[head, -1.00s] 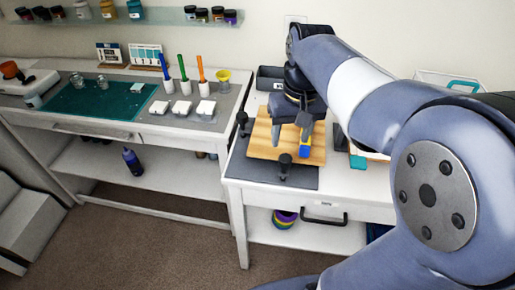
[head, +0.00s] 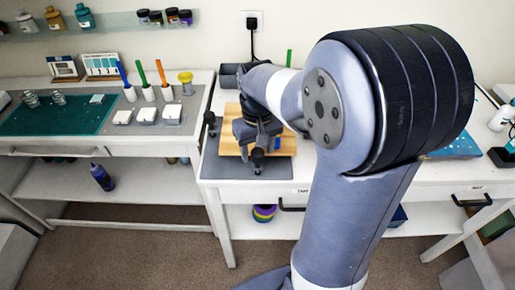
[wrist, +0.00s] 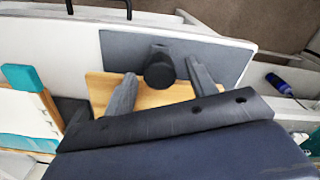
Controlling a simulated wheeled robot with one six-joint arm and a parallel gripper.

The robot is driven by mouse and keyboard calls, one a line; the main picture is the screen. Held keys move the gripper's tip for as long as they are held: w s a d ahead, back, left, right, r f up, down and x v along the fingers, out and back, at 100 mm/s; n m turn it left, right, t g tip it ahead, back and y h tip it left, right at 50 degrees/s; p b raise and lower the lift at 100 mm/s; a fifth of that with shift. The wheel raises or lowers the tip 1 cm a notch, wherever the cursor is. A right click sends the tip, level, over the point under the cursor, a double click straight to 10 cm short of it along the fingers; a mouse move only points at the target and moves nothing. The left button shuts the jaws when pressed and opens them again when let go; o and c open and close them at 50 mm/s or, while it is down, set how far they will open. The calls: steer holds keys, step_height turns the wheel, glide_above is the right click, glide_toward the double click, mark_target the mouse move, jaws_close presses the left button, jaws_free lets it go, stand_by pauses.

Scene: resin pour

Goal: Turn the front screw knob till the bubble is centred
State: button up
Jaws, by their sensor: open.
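The front screw knob (head: 258,157) is black and stands at the front edge of the wooden board (head: 230,143), above a grey mat. In the wrist view the knob (wrist: 160,68) shows between the two fingers of my gripper (wrist: 161,69). The fingers are open, one on each side of it, with gaps to both. In the head view my gripper (head: 257,140) is over the board's front part, just behind the knob. A second black knob (head: 210,119) stands at the board's left. The bubble cannot be made out; my arm and gripper cover much of the board.
The grey mat (head: 225,170) lies on the white table. A bench at the left holds a green cutting mat (head: 60,120), white blocks and coloured tools. A grey bin (head: 230,75) stands behind the board. My arm covers the table's middle.

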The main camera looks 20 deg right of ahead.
steer(key=shift+f, duration=0.1)
steer(key=shift+c, duration=0.5)
steer(key=c, duration=0.9)
steer(key=shift+m, duration=0.3)
steer(key=m+p, duration=0.1)
steer(key=m, duration=0.4)
steer(key=shift+m, duration=0.3)
steer(key=m, duration=0.5)
steer(key=shift+s+p, duration=0.1)
steer(key=shift+p, duration=0.2)
steer(key=shift+f+m, duration=0.1)
steer(key=shift+m, duration=0.3)
